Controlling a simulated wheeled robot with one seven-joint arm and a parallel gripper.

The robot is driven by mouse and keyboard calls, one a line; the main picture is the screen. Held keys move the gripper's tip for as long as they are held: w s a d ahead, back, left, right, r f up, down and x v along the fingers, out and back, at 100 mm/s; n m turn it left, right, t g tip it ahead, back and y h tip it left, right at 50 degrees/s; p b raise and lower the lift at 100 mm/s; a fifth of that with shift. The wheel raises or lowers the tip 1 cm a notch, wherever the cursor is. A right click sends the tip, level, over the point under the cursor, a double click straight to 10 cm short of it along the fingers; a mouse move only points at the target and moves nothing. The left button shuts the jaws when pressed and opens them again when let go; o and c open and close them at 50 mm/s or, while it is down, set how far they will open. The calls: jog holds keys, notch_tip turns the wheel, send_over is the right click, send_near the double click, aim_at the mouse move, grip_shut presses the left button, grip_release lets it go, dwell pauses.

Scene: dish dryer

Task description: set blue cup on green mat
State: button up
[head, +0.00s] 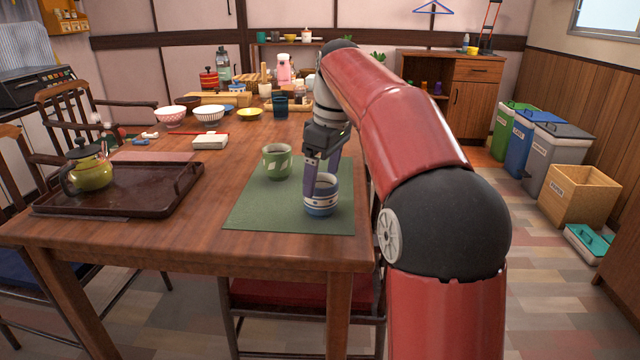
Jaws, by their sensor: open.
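The blue cup (321,207), blue with white bands, stands upright on the front right part of the green mat (265,211). My gripper (321,196) points down at the cup from above. Its jaws are open around the cup's wall, with one finger in front on the left and the other towards the right side. I cannot tell whether the fingers touch the cup. Part of the cup's rim is hidden behind the near finger.
A green patterned cup (277,162) stands on the mat, left of the blue cup. A dark brown tray (150,190) with a green teapot (88,168) is at the left. Bowls, a yellow dish (249,113) and a dark blue cup (280,105) stand farther back.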

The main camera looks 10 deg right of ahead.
notch_tip(320, 180, up, 7)
jog(key=p, duration=0.2)
jog(key=s+f+m+t+h, duration=0.1)
jog(key=s+f+m, duration=0.15)
jog(key=s, duration=0.55)
jog(key=s+f+m+t, duration=0.1)
jog(key=s+f+m, duration=0.15)
jog(key=s, duration=0.45)
jog(key=s+f+m+t, duration=0.2)
jog(key=s+f+m, duration=0.3)
jog(key=s+f, duration=0.7)
jog(key=shift+s+f, duration=0.3)
jog(key=shift+s, duration=0.25)
